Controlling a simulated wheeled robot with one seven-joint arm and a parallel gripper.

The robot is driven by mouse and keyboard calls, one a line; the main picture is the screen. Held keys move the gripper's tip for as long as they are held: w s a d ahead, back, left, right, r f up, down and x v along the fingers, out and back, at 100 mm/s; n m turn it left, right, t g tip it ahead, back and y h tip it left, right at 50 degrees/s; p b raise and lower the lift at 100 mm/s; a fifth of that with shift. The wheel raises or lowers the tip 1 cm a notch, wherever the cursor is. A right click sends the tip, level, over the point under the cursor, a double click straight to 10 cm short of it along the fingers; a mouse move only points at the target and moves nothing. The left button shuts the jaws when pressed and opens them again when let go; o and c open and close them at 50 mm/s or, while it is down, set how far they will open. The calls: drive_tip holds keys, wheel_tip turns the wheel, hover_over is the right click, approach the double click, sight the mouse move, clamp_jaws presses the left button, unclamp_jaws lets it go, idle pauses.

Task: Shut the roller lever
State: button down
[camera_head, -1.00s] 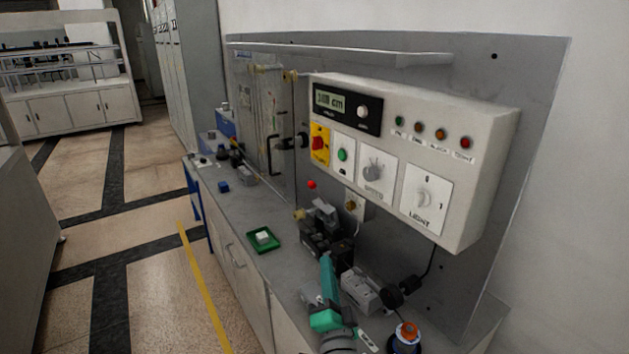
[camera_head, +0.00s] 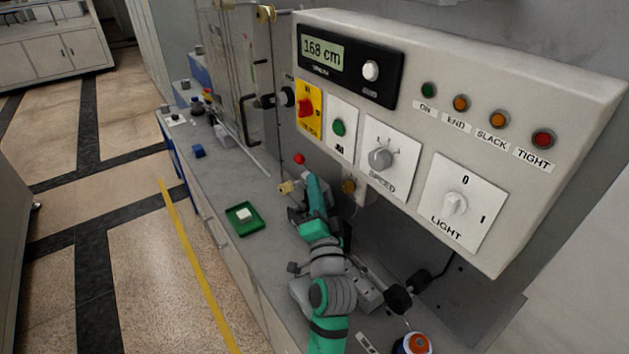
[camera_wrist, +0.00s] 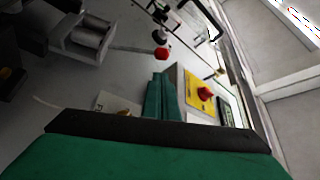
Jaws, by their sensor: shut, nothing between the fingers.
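The roller lever ends in a red ball knob (camera_head: 299,159) above the bench beside the panel. In the wrist view, its red ball (camera_wrist: 161,53) sits on a thin rod reaching left to a metal roller block (camera_wrist: 88,40). My gripper (camera_head: 314,180) is shut and empty, with its teal fingers just below and right of the knob in the head view. In the wrist view, the fingers (camera_wrist: 162,95) lie below the ball, with a visible gap in the picture. My arm hides most of the roller block in the head view.
The control box (camera_head: 440,130) overhangs the bench to the right, near my arm. A green tray (camera_head: 243,219) with a white block lies to the left. An orange-topped spool (camera_head: 415,343) stands at the front right. Bare bench (camera_head: 222,185) shows left of the lever.

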drive_tip(key=d+x, duration=0.1)
drive_tip(key=x, duration=0.6)
drive_tip(key=shift+w+a, duration=0.45)
drive_tip(key=shift+a, duration=0.15)
